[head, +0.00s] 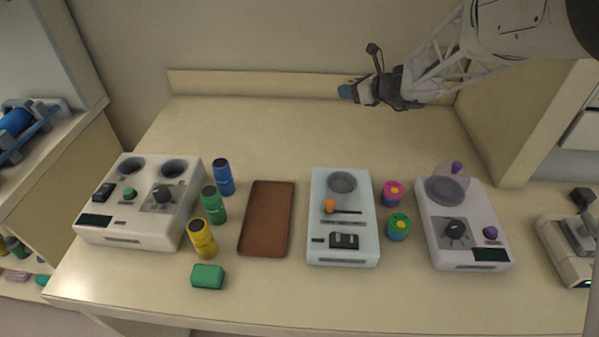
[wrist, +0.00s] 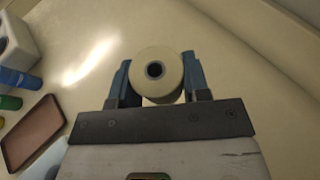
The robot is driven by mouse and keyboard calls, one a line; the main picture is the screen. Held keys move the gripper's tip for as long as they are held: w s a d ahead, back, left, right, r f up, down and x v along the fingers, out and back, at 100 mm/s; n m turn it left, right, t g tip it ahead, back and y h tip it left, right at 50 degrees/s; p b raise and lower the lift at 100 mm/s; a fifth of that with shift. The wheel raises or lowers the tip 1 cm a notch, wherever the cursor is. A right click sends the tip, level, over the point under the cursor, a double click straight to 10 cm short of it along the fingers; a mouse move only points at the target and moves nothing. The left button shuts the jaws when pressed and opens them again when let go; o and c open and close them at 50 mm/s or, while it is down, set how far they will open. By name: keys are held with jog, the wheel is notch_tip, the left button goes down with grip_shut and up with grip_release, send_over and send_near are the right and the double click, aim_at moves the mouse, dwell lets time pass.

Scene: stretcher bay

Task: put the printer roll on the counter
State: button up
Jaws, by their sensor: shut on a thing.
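The printer roll (wrist: 157,72) is a cream roll with a dark core hole. In the wrist view it sits between the two blue fingertips of my gripper (wrist: 157,80), which is shut on it. In the head view my gripper (head: 350,91) is above the back of the counter (head: 290,115), near the back ledge, with its fingers pointing left. The roll is not clearly made out there. I cannot tell how high it is held above the counter.
A white device (head: 140,205) stands at left, a pale blue device (head: 343,240) in the middle and another white device (head: 462,235) at right. Blue, green and yellow bottles (head: 203,238), a brown tray (head: 267,215), a green block (head: 208,276) and two small pots (head: 398,226) stand between. The counter's back is clear.

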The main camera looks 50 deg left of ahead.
jog(key=shift+g, duration=0.3)
jog(key=f, duration=0.1)
jog(key=s+a+f, duration=0.1)
jog(key=s+f, duration=0.1)
jog(key=shift+s+a+f, duration=0.25)
jog(key=shift+a+f, duration=0.15)
send_over(335, 135)
jog(key=shift+s+d+f, duration=0.1)
jog(key=shift+f, duration=3.05)
jog(key=shift+f, duration=1.85)
jog(key=shift+f, duration=0.1)
jog(key=o, duration=0.9)
jog(key=shift+o, duration=0.2)
